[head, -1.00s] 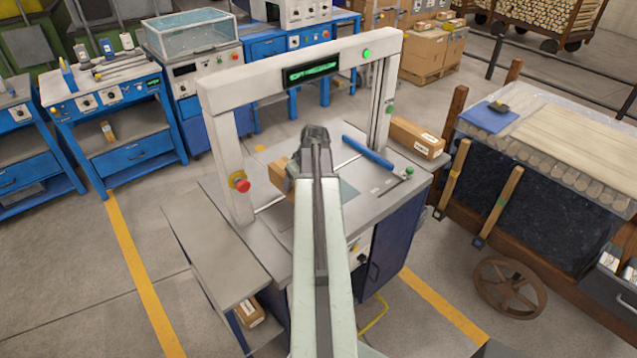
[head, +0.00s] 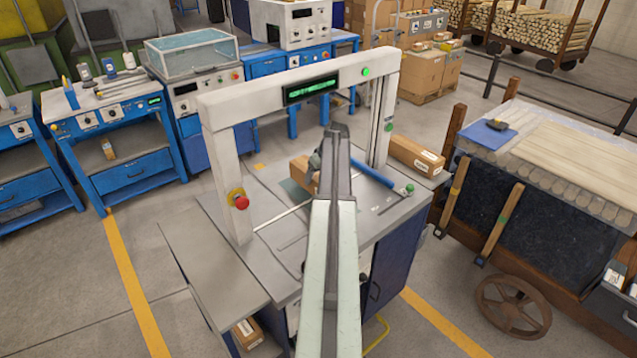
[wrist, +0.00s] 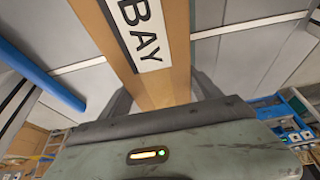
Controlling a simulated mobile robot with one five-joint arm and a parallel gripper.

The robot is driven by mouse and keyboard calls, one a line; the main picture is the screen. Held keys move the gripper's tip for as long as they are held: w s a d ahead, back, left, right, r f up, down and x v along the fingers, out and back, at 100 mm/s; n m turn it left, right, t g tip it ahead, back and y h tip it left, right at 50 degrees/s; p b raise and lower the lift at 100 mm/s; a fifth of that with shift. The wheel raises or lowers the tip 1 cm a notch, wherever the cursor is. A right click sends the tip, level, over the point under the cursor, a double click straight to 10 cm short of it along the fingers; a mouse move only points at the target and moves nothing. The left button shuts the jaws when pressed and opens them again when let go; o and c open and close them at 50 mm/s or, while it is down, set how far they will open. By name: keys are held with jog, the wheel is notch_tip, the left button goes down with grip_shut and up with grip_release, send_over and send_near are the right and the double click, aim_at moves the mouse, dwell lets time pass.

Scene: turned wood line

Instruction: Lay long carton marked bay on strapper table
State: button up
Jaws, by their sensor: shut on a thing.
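The long brown carton (wrist: 165,85) marked BAY fills the middle of the wrist view, its white label (wrist: 143,30) facing the camera. My gripper (wrist: 160,92) is shut on it, one finger at each side. In the head view, the carton (head: 303,172) shows left of my arm, which partly hides it. It is over the strapper table (head: 265,262), inside the white arch (head: 285,88). I cannot tell whether the carton touches the table top.
A blue bar (head: 372,181) lies on the table right of my arm. A labelled carton (head: 415,157) sits at the table's right side, and another (head: 247,332) is low at the front left. A wooden cart (head: 500,205) stands close on the right.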

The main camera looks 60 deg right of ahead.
notch_tip(320, 180, down, 4)
jog(key=b, duration=0.2)
jog(key=shift+r+b, duration=0.1)
jog(key=shift+b, duration=0.3)
jog(key=shift+r, duration=0.2)
jog(key=shift+f, duration=0.15)
jog(key=o, duration=2)
jog(key=shift+o, duration=0.2)
jog(key=p+v, duration=1.1)
jog(key=v, duration=0.1)
jog(key=shift+w+a+r+p, duration=0.1)
jog(key=shift+r+p, duration=0.25)
jog(key=shift+f, duration=0.15)
